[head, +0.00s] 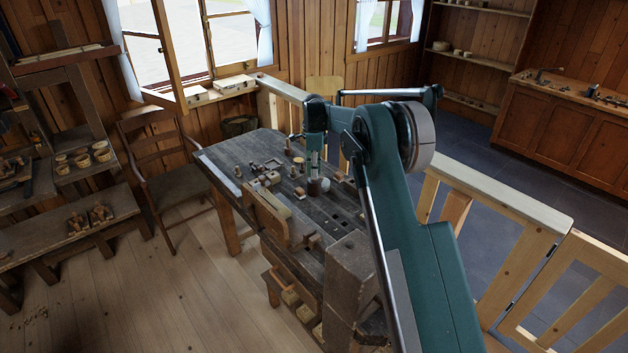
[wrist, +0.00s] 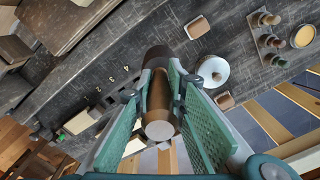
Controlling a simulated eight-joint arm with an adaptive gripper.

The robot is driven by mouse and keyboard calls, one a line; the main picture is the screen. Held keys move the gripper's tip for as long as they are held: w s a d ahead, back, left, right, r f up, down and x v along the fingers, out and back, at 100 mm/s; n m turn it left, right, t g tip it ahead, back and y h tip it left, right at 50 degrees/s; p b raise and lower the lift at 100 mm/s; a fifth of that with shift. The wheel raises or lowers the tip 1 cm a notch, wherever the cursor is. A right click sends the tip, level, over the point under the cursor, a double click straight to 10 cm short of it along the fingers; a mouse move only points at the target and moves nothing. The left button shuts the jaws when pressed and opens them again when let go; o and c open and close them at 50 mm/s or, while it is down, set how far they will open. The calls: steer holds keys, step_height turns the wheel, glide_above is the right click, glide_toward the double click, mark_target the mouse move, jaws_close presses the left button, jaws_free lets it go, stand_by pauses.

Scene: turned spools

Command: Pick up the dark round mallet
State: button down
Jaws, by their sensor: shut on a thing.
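The dark round mallet (wrist: 157,57) is between the green fingers of my gripper (wrist: 161,85) in the wrist view. I cannot tell whether the mallet touches the bench top.
A pale round piece (wrist: 212,71) stands close beside the mallet, with small wooden blocks (wrist: 197,27) near it. A peg rack (wrist: 268,38) and several small turned pieces share the bench. A wooden railing (head: 500,207) runs along the right.

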steer(key=shift+r, duration=0.7)
